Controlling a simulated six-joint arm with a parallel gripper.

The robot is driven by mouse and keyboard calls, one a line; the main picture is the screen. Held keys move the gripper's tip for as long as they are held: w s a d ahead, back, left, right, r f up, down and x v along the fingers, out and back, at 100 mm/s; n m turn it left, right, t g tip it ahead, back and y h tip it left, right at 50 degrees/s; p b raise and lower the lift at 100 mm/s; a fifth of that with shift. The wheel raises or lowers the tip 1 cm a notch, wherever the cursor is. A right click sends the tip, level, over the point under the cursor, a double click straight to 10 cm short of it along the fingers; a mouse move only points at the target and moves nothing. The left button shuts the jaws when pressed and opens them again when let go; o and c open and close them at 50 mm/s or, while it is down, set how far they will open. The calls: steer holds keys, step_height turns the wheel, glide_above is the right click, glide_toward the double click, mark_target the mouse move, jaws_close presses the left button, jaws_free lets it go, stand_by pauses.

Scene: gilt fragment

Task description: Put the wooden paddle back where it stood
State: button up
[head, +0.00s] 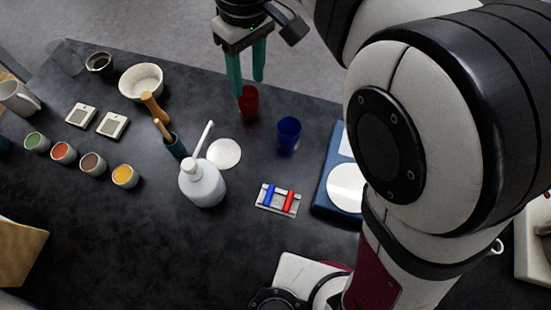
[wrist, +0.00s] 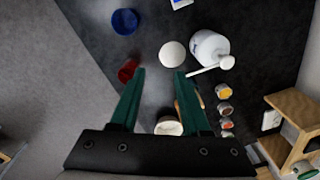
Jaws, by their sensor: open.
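In the head view a wooden paddle (head: 152,103) with a broad, rounded end leans up and left from a small dark teal cup (head: 175,147). A second, thinner wooden piece (head: 161,128) also sticks out of this cup. I cannot tell how deep either one sits. My gripper (head: 248,86) is open and empty, with green fingers pointing down near the red cup, well right of the paddle. In the wrist view the fingers (wrist: 160,72) are spread apart with nothing between the tips. Brown wood (wrist: 201,98) shows there partly behind the right finger.
A white pump bottle (head: 202,184) stands beside the teal cup. A red cup (head: 248,103), blue cup (head: 289,133), white disc (head: 224,154) and cream bowl (head: 141,82) are nearby. Several small paint pots (head: 93,164) line the left.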

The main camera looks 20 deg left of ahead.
steer(key=s+d+m, duration=0.4)
steer(key=d+m, duration=0.3)
steer(key=d, duration=0.5)
steer(key=s+d+f+m+y, duration=0.1)
steer(key=s+d+f+m, duration=0.4)
steer(key=s+d+m, duration=0.5)
steer(key=shift+s+m, duration=0.7)
steer(key=shift+s, duration=0.5)
steer(key=shift+d, duration=0.1)
